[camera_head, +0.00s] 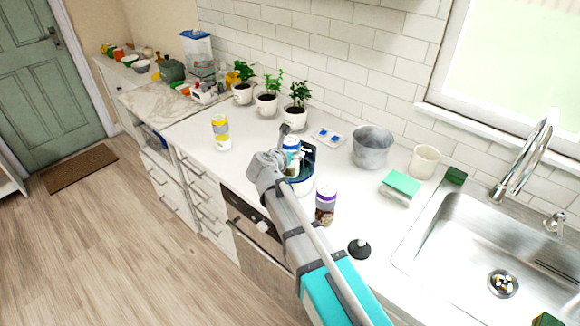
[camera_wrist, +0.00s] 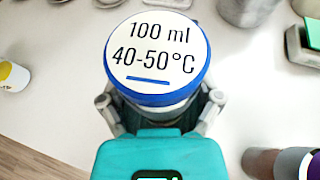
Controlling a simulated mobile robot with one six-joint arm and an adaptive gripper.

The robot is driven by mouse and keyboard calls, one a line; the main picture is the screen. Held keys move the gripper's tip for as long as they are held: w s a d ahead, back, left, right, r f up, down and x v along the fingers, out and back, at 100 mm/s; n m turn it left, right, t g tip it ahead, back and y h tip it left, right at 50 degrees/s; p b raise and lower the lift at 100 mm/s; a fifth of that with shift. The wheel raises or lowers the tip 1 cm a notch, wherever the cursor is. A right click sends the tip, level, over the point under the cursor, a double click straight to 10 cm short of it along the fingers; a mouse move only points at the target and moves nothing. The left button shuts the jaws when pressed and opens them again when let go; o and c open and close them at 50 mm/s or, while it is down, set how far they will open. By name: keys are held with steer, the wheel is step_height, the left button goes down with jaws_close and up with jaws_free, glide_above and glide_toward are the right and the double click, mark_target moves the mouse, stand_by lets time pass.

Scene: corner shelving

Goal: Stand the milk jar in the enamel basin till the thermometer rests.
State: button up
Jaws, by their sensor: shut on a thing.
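A jar with a blue-rimmed white lid (camera_head: 291,144), taken as the milk jar, is in my gripper (camera_head: 287,163). In the wrist view its lid (camera_wrist: 157,52) reads "100 ml 40-50°C". The fingers (camera_wrist: 160,108) are shut on its sides, and the jar looks upright. A dark blue rounded shape (camera_head: 304,187) shows just below the jar; my arm covers much of it, and I cannot tell whether it is the enamel basin. A grey round metal vessel (camera_head: 371,148) stands to the right, apart from the jar. I cannot make out a thermometer.
A purple-lidded jar (camera_head: 326,206) stands close to my arm on the right. A yellow-and-white jar (camera_head: 220,132) stands left. Potted plants (camera_head: 267,101) and a small tray with blue pieces (camera_head: 328,136) line the wall. A green sponge (camera_head: 403,183) and sink (camera_head: 470,250) lie right.

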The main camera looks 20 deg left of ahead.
steer(key=shift+w+f, duration=0.35)
steer(key=shift+f, duration=0.05)
steer(key=shift+w+f+b, duration=0.35)
steer(key=shift+f+b, duration=0.2)
steer(key=shift+b, duration=0.15)
steer(key=shift+f+b, duration=1.45)
steer(key=shift+f, duration=0.1)
steer(key=o, duration=1.1)
steer(key=shift+r, duration=0.2)
